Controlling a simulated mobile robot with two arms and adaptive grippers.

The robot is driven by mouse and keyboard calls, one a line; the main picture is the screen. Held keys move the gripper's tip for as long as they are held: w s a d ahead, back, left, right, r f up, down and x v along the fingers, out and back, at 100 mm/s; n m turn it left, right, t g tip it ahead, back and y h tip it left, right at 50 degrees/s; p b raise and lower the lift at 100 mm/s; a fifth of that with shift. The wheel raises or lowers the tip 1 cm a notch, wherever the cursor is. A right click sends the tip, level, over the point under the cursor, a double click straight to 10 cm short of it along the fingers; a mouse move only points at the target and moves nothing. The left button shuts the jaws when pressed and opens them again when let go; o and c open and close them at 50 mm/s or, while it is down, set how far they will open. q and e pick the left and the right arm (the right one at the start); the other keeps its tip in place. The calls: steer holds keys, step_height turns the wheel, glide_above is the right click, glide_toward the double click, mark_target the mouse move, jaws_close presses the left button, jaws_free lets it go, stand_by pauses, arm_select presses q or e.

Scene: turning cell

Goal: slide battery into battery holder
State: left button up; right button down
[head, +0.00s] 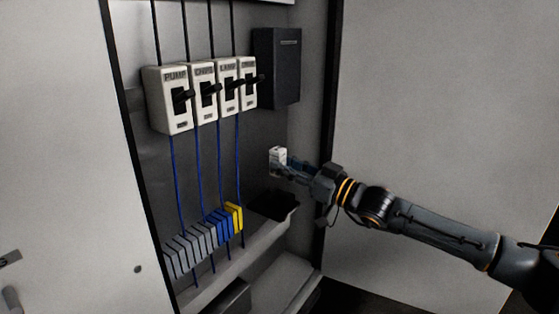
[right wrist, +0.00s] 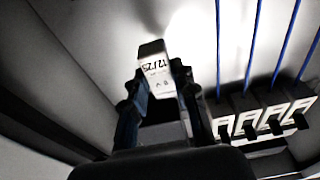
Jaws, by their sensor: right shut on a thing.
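A small white block with dark print, which I take as the battery (head: 278,155), is between the fingertips of my right gripper (head: 287,168). In the right wrist view the battery (right wrist: 155,68) shows dark printed characters, and both fingers of the gripper (right wrist: 159,88) close on its sides. It is held in the air in front of the cabinet's back panel. A dark open tray (head: 274,205) sits below it and a dark box (head: 277,68) is on the wall above it. I cannot tell which is the battery holder. My left gripper is not in view.
Several white switch units (head: 168,100) with black levers are on the back panel to the left. Blue wires run down to a row of grey, blue and yellow terminal blocks (head: 203,238). Cabinet doors (head: 440,90) stand open at both sides.

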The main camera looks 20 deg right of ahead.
mark_target(287, 195)
steer(key=shift+d+r, duration=0.15)
steer(key=shift+r, duration=0.05)
steer(key=shift+f+b, duration=0.65)
steer(key=shift+f, duration=0.35)
steer(key=shift+f+b, duration=0.6)
steer(key=shift+f, duration=0.55)
steer(key=shift+f+b, duration=1.75)
steer(key=shift+b, duration=0.25)
steer(key=shift+f+b, duration=0.3)
steer(key=shift+b, duration=0.1)
